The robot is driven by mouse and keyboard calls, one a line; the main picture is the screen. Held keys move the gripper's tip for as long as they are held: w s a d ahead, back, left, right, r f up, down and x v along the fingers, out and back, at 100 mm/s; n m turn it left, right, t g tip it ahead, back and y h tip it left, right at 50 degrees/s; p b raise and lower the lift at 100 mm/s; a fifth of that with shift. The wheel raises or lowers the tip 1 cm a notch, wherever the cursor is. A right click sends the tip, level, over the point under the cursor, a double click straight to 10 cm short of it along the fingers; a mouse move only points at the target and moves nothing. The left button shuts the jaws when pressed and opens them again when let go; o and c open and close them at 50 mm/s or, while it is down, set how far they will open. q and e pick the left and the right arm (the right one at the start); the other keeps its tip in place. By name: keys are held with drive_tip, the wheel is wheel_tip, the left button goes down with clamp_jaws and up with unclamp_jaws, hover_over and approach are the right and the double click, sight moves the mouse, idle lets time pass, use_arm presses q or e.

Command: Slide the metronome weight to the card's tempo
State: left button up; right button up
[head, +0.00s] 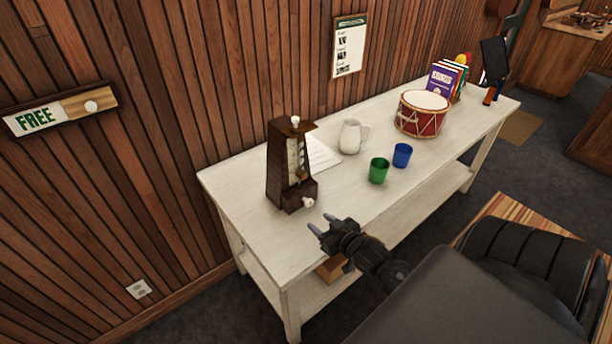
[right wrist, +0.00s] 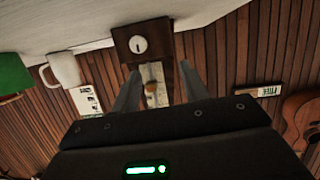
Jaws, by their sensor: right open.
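The dark wooden metronome (head: 277,170) stands upright near the left end of the white table (head: 245,235). Its pale scale plate faces right, and a small brass-coloured weight (head: 302,174) sits low on it. The weight also shows in the right wrist view (right wrist: 151,88), between the fingers. A white sheet (head: 322,153) lies behind the metronome; its print is too small to read. My right gripper (head: 319,224) is open and empty, in front of the metronome and apart from it. My left gripper is out of view.
A white jug (head: 350,137), a green cup (head: 378,171), a blue cup (head: 402,155) and a red drum (head: 421,117) stand further right on the table. A FREE sign (head: 38,118) and a poster (head: 348,48) are on the wall. The table's front middle is clear.

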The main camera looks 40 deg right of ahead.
sight(304, 176)
drive_tip(key=w+d+r+t, duration=0.3)
drive_tip(key=d+r+t, duration=0.1)
drive_tip(key=d+r, duration=0.15)
drive_tip(key=shift+y, duration=0.3)
drive_tip(key=w+p, duration=0.1)
drive_tip(key=w, duration=0.4)
drive_tip(key=w+p, duration=0.1)
drive_tip(key=w, duration=0.5)
drive_tip(key=shift+a+r+p, duration=0.2)
drive_tip(key=shift+p, duration=0.15)
clamp_jaws()
